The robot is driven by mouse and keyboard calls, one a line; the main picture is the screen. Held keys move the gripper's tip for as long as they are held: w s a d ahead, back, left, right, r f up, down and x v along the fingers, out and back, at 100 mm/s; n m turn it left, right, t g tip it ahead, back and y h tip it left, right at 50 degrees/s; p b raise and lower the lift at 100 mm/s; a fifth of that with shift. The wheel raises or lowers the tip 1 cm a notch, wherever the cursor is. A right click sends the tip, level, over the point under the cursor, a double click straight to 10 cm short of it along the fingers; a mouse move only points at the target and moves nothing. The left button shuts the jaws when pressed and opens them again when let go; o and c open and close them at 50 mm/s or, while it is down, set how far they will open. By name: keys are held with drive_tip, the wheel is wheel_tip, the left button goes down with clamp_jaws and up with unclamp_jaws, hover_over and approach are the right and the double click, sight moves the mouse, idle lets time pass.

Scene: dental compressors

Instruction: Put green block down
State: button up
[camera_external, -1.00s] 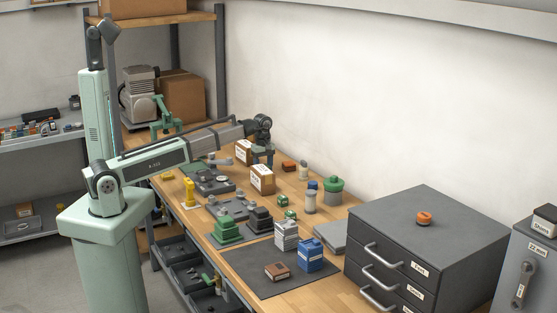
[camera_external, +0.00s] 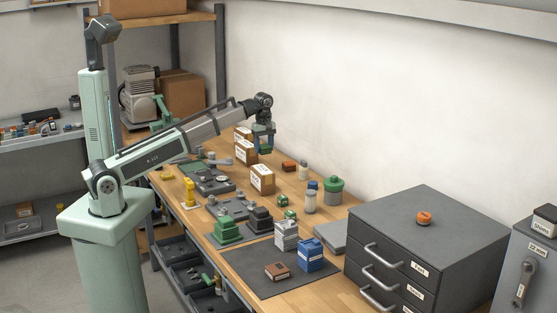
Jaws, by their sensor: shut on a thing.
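My gripper (camera_external: 264,145) is raised above the back part of the wooden workbench, just right of the cardboard boxes. It points down and is shut on a small green block (camera_external: 266,150), which hangs between the fingers, clear of the bench top as far as I can tell. The fingers partly hide the block. Two other small green pieces (camera_external: 290,214) lie on the bench further forward, near the middle.
Labelled cardboard boxes (camera_external: 262,179) stand left of and in front of the gripper. A brown-orange block (camera_external: 288,166), small bottles (camera_external: 310,197) and a green canister (camera_external: 333,190) stand to the right. A grey drawer cabinet (camera_external: 428,240) fills the front right. A dark mat (camera_external: 265,283) lies in front.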

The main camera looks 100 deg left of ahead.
drive_tip(key=w+d+r+m, duration=0.1)
drive_tip(key=w+d, duration=0.3)
drive_tip(key=w, duration=0.3)
drive_tip(key=w+d+m, duration=0.1)
drive_tip(key=w+d, duration=0.3)
drive_tip(key=w, duration=0.3)
drive_tip(key=m, duration=0.6)
approach(342, 232)
drive_tip(key=shift+f, duration=3.2)
drive_tip(key=shift+f, duration=0.1)
drive_tip(key=o, duration=1.1)
drive_tip(key=shift+o, duration=0.2)
